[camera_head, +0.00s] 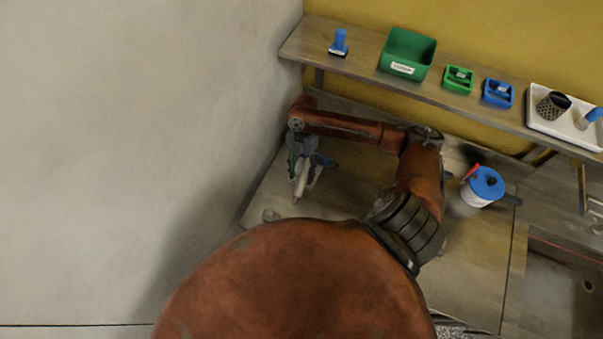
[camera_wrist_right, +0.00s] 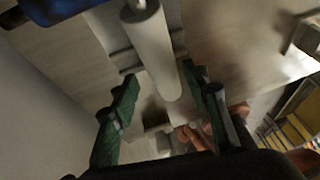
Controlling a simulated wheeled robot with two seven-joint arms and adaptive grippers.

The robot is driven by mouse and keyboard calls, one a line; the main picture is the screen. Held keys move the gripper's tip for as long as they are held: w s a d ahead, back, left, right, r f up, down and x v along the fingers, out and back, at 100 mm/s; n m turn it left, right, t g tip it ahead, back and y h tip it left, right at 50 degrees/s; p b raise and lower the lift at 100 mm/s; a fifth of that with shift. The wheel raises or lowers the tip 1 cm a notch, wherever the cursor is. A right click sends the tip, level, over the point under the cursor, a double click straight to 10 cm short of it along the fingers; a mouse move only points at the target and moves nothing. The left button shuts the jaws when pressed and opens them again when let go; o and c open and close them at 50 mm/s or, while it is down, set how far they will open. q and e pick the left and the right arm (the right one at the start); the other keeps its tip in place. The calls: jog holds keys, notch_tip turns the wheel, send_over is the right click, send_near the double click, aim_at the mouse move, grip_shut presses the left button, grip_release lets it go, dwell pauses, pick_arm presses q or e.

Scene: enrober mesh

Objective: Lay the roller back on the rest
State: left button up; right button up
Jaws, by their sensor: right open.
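The white roller (camera_wrist_right: 150,45) is a smooth pale cylinder in the right wrist view. Its near end lies between the two green-padded fingers of my right gripper (camera_wrist_right: 162,80). The gripper is open, with a visible gap on each side of the roller. In the head view the right gripper (camera_head: 304,176) points down over the left part of the counter, and a pale shape and a bit of blue show at its fingers. Grey bars (camera_wrist_right: 122,58) beside the roller may belong to the rest; I cannot tell whether the roller touches them. My left gripper is not in view.
A shelf (camera_head: 352,73) along the yellow wall holds a blue-handled stamp (camera_head: 339,43), a green bin (camera_head: 408,54), small green and blue trays, and a white tray (camera_head: 546,124). A blue-lidded tub (camera_head: 484,187) stands on the counter (camera_head: 470,255), left of the sink. A wall bounds the left.

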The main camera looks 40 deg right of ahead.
jog(key=v, duration=0.8)
jog(key=shift+r+b, duration=0.3)
jog(key=shift+b, duration=0.05)
jog(key=shift+s, duration=0.1)
